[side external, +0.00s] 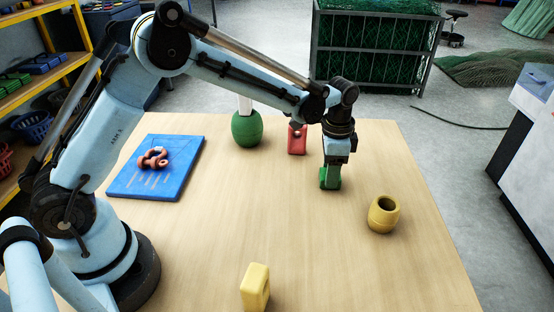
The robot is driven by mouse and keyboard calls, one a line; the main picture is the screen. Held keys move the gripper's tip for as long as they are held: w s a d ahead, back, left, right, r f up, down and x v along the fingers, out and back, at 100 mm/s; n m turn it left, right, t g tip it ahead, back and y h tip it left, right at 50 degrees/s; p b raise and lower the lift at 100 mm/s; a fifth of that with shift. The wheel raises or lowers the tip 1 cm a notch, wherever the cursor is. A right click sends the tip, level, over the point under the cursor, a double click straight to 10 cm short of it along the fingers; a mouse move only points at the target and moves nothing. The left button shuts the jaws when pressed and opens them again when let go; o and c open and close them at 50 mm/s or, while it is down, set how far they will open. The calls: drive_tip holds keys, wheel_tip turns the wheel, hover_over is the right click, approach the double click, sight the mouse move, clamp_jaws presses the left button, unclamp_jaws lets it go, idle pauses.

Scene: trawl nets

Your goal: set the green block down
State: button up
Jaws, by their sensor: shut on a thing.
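The green block (330,181) is small and sits right under my gripper (331,170), on the right half of the wooden table. My gripper points straight down and is shut on the green block. The fingers largely merge with the block in this view. The block's lower edge is at or very near the table top (320,250); I cannot tell whether it touches.
A red block (297,141) and a green rounded pot (247,129) stand behind my gripper. A yellow hollow barrel (383,214) stands to the right. A yellow block (255,287) is at the front. A blue board (135,185) with reddish rings (153,158) lies left. The table's centre is clear.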

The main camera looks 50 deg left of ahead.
drive_tip(key=o, duration=1.1)
drive_tip(key=shift+f, duration=0.15)
drive_tip(key=shift+c, duration=0.2)
wheel_tip(320, 180, up, 12)
drive_tip(key=s+a+r+n+t, duration=0.3)
drive_tip(key=s+a+r+n, duration=0.15)
drive_tip(key=s, duration=0.45)
drive_tip(key=s+a+f+n+t, duration=0.2)
drive_tip(key=s, duration=0.3)
drive_tip(key=s+a+f+n+t, duration=0.2)
drive_tip(key=s, duration=0.3)
drive_tip(key=shift+s+n, duration=0.1)
drive_tip(key=shift+n, duration=0.15)
